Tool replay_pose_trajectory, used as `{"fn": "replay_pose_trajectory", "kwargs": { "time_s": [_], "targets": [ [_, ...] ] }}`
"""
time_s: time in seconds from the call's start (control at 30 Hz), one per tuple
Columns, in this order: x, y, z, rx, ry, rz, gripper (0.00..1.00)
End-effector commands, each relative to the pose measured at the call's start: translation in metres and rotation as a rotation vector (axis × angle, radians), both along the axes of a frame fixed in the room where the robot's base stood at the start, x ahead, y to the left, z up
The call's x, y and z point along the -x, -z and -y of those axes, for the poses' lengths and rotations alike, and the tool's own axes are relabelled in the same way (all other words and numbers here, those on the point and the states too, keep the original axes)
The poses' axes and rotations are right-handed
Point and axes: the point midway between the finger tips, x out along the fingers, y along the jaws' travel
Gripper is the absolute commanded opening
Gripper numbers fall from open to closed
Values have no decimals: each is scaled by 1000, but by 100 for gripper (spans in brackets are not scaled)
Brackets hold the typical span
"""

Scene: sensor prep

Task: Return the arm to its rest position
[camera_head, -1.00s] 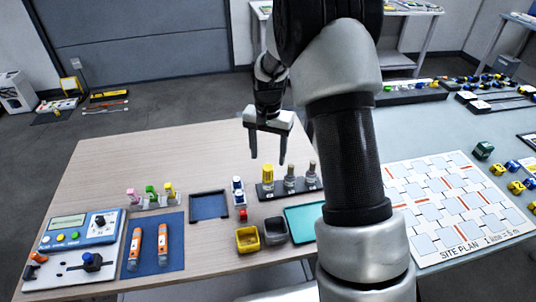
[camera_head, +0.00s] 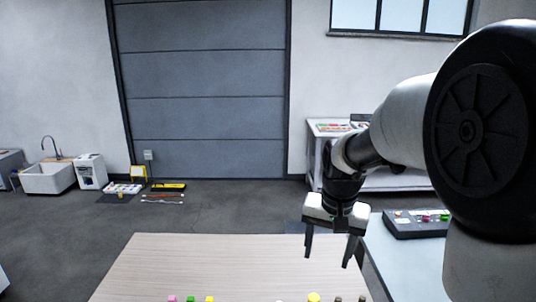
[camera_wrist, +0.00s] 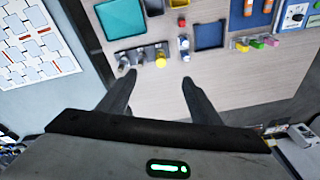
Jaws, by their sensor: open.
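My gripper (camera_head: 328,258) is open and empty, held above the right part of the wooden table (camera_head: 205,262) with its fingers pointing down. My arm reaches in from the right side of the head view. A row of small bottles, one with a yellow cap (camera_wrist: 160,60), stands on the table beyond the left finger.
In the wrist view a teal tray (camera_wrist: 120,17), a dark blue tray (camera_wrist: 209,35) and a site plan board (camera_wrist: 35,45) lie past the fingers. In the head view a white bench (camera_head: 318,135) stands behind, and a grey side table (camera_head: 395,262) is at right.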

Motion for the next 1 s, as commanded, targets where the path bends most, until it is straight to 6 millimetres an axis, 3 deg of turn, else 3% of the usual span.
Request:
{"fn": "replay_pose_trajectory", "kwargs": {
  "time_s": [0.03,0.1,0.3,0.4,0.63,1.0],
  "targets": [
    [18,-32,0,5,-27,35,59],
    [42,-60,0,14,-69,73,59],
    [114,-118,0,50,-184,181,59],
    [147,-135,0,74,-237,231,59],
    [194,-147,1,114,-316,303,59],
    [202,-146,1,123,-332,317,59]
  ]
}}
